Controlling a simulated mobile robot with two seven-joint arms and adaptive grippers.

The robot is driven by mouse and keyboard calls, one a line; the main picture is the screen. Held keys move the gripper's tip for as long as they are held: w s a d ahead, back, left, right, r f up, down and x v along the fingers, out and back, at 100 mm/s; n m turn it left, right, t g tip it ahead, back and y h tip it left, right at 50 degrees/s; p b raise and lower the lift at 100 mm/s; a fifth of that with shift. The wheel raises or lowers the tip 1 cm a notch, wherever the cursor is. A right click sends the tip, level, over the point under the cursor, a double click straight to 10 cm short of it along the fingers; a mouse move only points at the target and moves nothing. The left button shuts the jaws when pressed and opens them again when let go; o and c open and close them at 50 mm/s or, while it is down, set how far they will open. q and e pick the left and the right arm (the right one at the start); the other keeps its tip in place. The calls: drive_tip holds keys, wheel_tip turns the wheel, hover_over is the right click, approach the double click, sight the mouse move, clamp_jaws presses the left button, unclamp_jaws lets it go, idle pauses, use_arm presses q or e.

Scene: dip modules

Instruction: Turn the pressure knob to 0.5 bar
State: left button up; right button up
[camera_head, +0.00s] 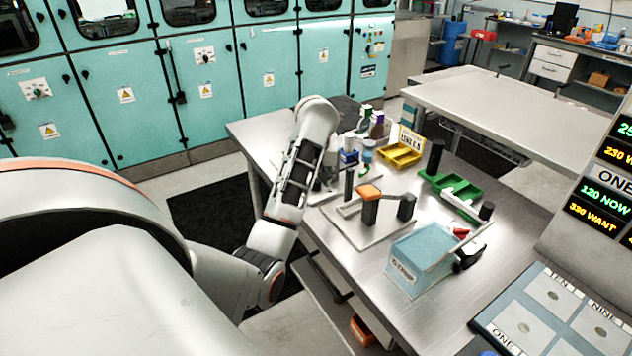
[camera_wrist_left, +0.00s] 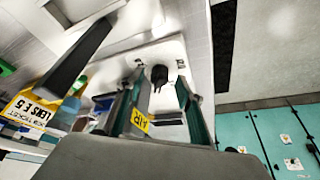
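A black knob (camera_wrist_left: 159,75) shows in the left wrist view on a pale plate (camera_wrist_left: 172,52), with a yellow label reading "AIR" (camera_wrist_left: 140,121) near it. I take it to be the pressure knob; its scale and setting cannot be read. My left gripper (camera_wrist_left: 160,82) is open, its two dark fingers on either side of the knob with gaps visible. Whether a finger touches it cannot be told. In the head view my left forearm hides much of the gripper (camera_head: 322,190) over the table, and the knob does not show. My right gripper is not in view.
On the metal table (camera_head: 375,290) stand a plate with dark posts and an orange top (camera_head: 369,192), a blue box (camera_head: 422,260), a yellow bin (camera_head: 400,155), a green tray (camera_head: 455,187) and several bottles near my left wrist. A panel with displays (camera_head: 600,195) stands at the right.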

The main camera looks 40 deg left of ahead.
use_arm(q)
drive_tip(key=v, duration=0.5)
drive_tip(key=shift+d, duration=0.1)
drive_tip(key=shift+s+r, duration=0.2)
drive_tip(key=shift+r, duration=0.35)
